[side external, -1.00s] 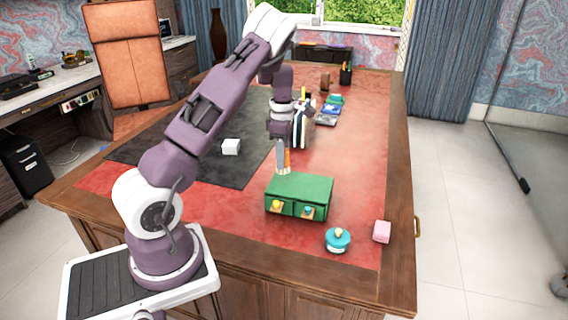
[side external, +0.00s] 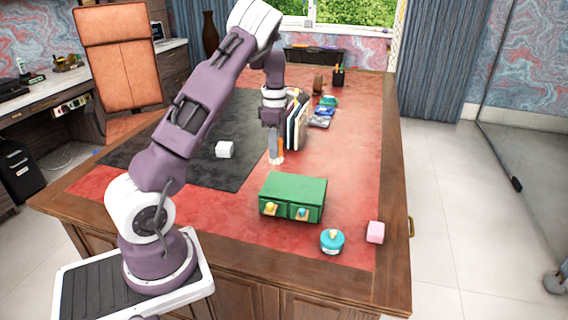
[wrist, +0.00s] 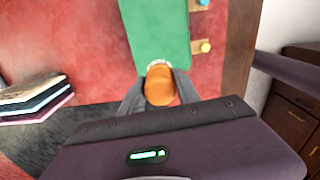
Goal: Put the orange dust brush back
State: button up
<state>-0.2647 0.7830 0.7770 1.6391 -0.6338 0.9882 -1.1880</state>
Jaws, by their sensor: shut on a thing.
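My gripper (side external: 276,158) is shut on the orange dust brush (side external: 281,148). The brush's orange rounded top shows between the fingers in the wrist view (wrist: 160,85), with a little of its pale bristles beyond. In the side external view its pale bristle end points down, just behind the green drawer box (side external: 293,189). I cannot tell exactly how high it is above the desk. The green box also shows in the wrist view (wrist: 155,30), just beyond the brush.
The box front has a yellow knob (side external: 270,208) and a blue one. A teal round container (side external: 332,241) and a pink block (side external: 375,232) stand at the front right. Upright folders (side external: 298,125) stand behind my gripper.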

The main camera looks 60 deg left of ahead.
jog(key=w+d+f+m, duration=0.3)
jog(key=w+d+m, duration=0.2)
jog(key=w+d, duration=0.3)
jog(key=w+d+f+m, duration=0.2)
jog(key=w+d+m, duration=0.35)
jog(key=w, duration=0.45)
jog(key=shift+n, duration=0.25)
jog(key=f, duration=1)
jog(key=shift+w+d+f, duration=0.1)
jog(key=shift+d+f, duration=0.1)
jog(key=o, duration=1.3)
jog(key=shift+f, duration=0.1)
